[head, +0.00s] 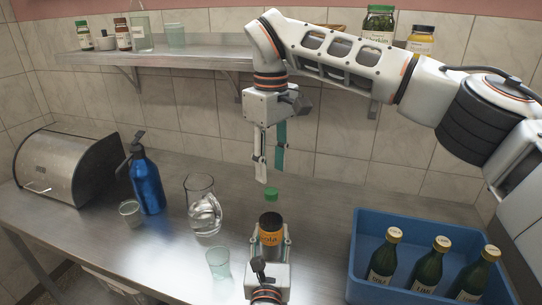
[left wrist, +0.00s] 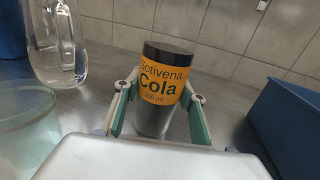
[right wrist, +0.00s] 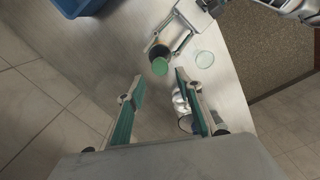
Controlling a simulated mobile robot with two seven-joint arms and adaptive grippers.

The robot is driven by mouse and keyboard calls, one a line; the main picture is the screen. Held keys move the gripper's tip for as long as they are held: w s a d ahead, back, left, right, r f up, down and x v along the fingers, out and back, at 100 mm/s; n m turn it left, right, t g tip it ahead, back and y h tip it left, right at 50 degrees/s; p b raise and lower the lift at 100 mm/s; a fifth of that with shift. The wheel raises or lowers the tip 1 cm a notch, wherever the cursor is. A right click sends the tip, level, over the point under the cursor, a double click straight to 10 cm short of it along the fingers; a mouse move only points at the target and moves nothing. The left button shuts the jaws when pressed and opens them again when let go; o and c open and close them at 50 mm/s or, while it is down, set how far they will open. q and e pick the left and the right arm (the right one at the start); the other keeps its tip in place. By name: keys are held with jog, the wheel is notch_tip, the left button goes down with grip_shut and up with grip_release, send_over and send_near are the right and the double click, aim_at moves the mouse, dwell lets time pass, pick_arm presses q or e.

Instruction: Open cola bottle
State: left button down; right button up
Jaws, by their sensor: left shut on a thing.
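The cola bottle (head: 271,232), dark with an orange label, stands upright on the counter. My left gripper (head: 270,241) is shut around it, one finger on each side; the left wrist view shows its label and dark top (left wrist: 168,52). A green cap (head: 271,193) shows just above the bottle top in the head view, apart from it. In the right wrist view the cap (right wrist: 159,66) overlaps the bottle's edge; I cannot tell its exact height. My right gripper (head: 271,174) points down above the cap. Its fingers (right wrist: 158,105) are apart with nothing between them.
A blue crate (head: 357,262) with several green bottles stands at the right. A glass jug (head: 202,205), a glass (head: 218,263), a blue spray bottle (head: 147,183), a small cup (head: 130,211) and a bread bin (head: 75,165) stand left. A shelf (head: 160,58) runs along the wall behind.

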aim_at(271, 191)
jog(key=shift+f, duration=2.95)
grip_shut()
